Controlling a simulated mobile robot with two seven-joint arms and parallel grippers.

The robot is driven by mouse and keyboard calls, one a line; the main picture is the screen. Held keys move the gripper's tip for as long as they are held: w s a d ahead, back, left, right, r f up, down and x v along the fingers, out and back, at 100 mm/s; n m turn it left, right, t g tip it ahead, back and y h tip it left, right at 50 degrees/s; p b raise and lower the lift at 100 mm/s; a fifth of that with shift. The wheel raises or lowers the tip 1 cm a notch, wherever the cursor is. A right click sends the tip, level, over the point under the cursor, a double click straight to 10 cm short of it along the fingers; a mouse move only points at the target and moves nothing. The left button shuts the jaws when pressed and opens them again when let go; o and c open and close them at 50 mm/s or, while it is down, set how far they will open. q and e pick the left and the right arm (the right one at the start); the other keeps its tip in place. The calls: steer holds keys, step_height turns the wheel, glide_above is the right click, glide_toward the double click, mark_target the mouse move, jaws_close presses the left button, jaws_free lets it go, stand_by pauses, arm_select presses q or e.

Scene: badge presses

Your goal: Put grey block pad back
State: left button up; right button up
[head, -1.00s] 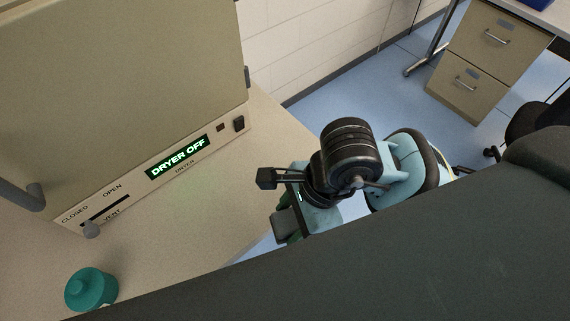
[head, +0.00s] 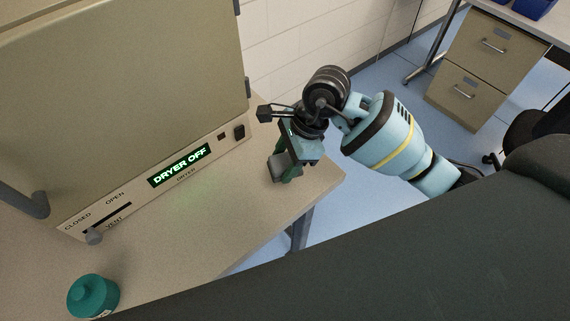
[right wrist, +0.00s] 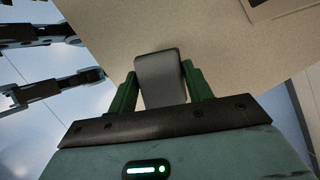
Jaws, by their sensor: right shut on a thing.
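My right gripper (head: 282,168) has green fingers shut on the grey block pad (head: 278,170). They are over the right end of the beige bench (head: 235,215), right of the dryer's front. In the right wrist view the pad (right wrist: 160,76) is a plain grey piece with rounded corners, between the two fingers (right wrist: 160,88). The bench top lies behind it; I cannot tell whether the pad touches it. My left gripper is not in view.
The beige dryer (head: 110,90) stands on the bench at left, its display (head: 180,165) reading "DRYER OFF". A teal bottle (head: 92,296) stands at the bench's front left. The bench between bottle and gripper is clear. A drawer cabinet (head: 478,75) stands far right.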

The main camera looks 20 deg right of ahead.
mark_target(285, 167)
steer(key=shift+w+d, duration=0.1)
steer(key=shift+w, duration=0.25)
step_height(285, 167, down, 4)
steer(key=shift+r, duration=0.2)
steer(key=shift+f, duration=0.15)
steer(key=o, duration=0.9)
steer(key=shift+o, duration=0.2)
